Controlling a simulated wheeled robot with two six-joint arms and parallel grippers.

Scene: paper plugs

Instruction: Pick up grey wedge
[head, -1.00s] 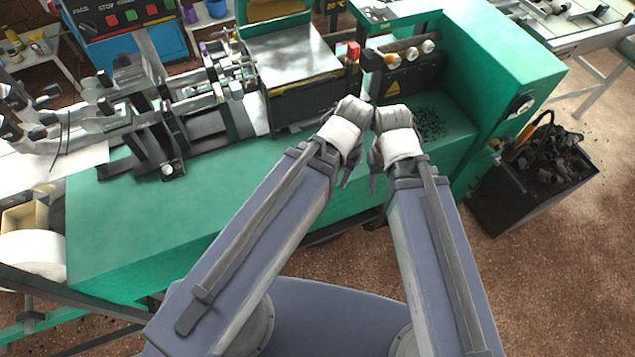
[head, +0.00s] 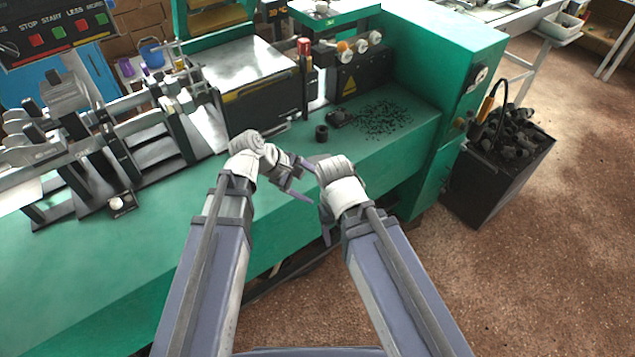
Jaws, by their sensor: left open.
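A small dark grey piece (head: 341,118), perhaps the grey wedge, lies on the green machine bed beside dark crumbs; its shape is too small to be sure. A short black cylinder (head: 321,133) stands just left of it. My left gripper (head: 303,180) is open and empty, over the bed's front part, nearer to me than both pieces. My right gripper (head: 325,222) points down near the bed's front edge, apart from the pieces. Its fingers overlap in this view, so its opening is unclear.
Dark crumbs (head: 385,119) cover the bed's right part. A black bin (head: 497,182) full of dark scraps stands on the floor at right. A metal-topped block (head: 250,75) and a knobbed panel (head: 360,72) rise behind. The bed's left front is clear.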

